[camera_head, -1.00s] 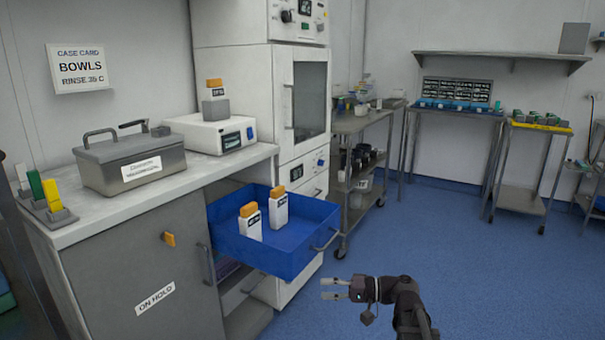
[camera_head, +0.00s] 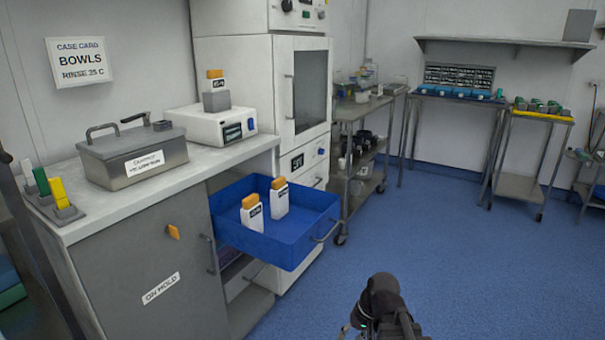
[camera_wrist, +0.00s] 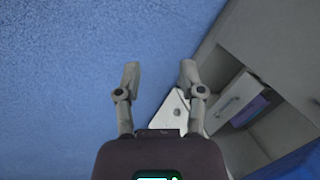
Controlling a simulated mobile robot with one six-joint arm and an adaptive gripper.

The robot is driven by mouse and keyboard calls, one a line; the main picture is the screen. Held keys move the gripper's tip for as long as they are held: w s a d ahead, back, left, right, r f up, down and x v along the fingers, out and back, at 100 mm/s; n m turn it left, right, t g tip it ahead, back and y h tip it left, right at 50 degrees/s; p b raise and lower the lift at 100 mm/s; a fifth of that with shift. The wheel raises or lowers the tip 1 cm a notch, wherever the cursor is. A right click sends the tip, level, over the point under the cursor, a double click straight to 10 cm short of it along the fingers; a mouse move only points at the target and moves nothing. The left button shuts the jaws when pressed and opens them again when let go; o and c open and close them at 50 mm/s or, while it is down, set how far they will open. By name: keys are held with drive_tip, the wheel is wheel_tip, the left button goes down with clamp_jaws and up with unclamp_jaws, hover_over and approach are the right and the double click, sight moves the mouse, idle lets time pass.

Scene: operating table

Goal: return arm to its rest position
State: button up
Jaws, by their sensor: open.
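My arm (camera_head: 382,300) shows at the bottom of the head view, folded in low over the blue floor; the gripper's fingers are hidden there. In the wrist view my gripper (camera_wrist: 159,80) has its two grey fingers spread apart with nothing between them. It points down at the blue floor (camera_wrist: 60,80). The open cabinet and a corner of the blue drawer lie to the right of the fingers in that view, apart from them.
The blue drawer (camera_head: 262,247) stands pulled out with two orange-topped white bottles (camera_head: 252,213) in it. The counter (camera_head: 110,205) holds a grey lidded box (camera_head: 133,160) and a white device (camera_head: 212,130). Steel carts (camera_head: 350,130) stand behind. The floor (camera_head: 450,240) on the right is clear.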

drive_tip(key=s+d+h, duration=0.2)
drive_tip(key=d+h, duration=0.1)
drive_tip(key=d, duration=0.1)
wheel_tip(320, 180, up, 38)
drive_tip(key=p, duration=3.9)
drive_tip(key=shift+w+d+h, duration=0.15)
drive_tip(key=shift+h, duration=0.25)
